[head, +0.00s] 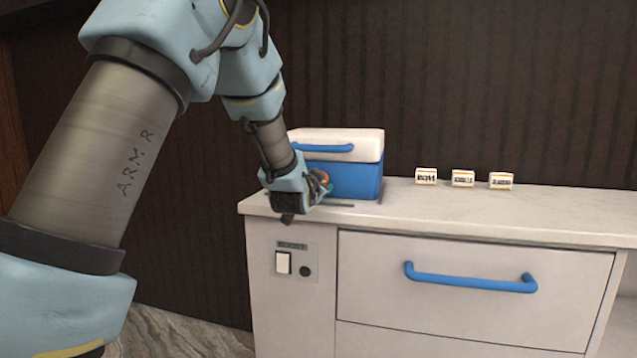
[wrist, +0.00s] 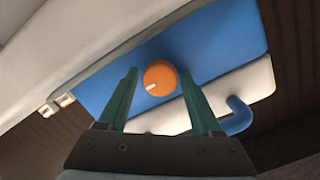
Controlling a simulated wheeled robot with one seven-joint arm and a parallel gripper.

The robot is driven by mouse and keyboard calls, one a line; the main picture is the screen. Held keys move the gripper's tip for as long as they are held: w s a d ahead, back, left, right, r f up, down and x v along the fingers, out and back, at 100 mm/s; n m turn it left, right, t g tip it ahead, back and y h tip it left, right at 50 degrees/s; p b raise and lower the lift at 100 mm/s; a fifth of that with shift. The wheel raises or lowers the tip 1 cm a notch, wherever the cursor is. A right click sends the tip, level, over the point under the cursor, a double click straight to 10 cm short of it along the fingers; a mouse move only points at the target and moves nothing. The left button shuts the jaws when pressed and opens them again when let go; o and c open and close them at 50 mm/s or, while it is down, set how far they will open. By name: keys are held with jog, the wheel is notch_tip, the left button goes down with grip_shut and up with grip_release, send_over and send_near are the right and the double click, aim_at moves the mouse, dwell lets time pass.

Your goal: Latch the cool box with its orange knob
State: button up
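The cool box (head: 352,178) stands on the left part of the counter, with a blue body, a white lid (head: 365,141) and a blue lid handle (head: 322,148). The lid looks closed. Its orange knob (wrist: 160,76) is on the blue front face in the wrist view, with a white mark pointing to the lower left; in the head view it shows only partly behind my gripper. My gripper (wrist: 162,92) is open, its two green fingers apart on either side of the knob. I cannot tell whether the fingers touch it.
Several small labelled blocks (head: 462,178) stand in a row on the white counter (head: 540,212), right of the box. Below are a drawer with a blue handle (head: 470,279) and a panel with a white switch (head: 283,263). A dark ribbed wall (head: 480,80) stands behind.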

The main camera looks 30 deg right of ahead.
jog(key=shift+s+a, duration=0.1)
jog(key=v, duration=1)
jog(key=shift+s+b, duration=0.25)
jog(key=shift+b, duration=0.1)
jog(key=shift+a, duration=0.2)
jog(key=w+a+f+n+g+y, duration=0.1)
jog(key=a+f+n+g+y, duration=0.15)
jog(key=a+f, duration=0.45)
jog(key=w+a+f+n+g+y, duration=0.1)
jog(key=a+f+n+y, duration=0.3)
jog(key=a, duration=0.7)
jog(key=s+a+f+n+g+y, duration=0.2)
jog(key=s+a+f+n+g, duration=0.2)
jog(key=s+a, duration=0.45)
jog(key=s+a+f+n+g+y, duration=0.2)
jog(key=s+a+f+n+g, duration=0.3)
jog(key=a, duration=0.7)
notch_tip(320, 180, up, 21)
jog(key=m+t+p, duration=0.1)
jog(key=p, duration=1.8)
jog(key=shift+d+r+m, duration=0.15)
jog(key=shift+d+m, duration=0.15)
jog(key=shift+m, duration=0.05)
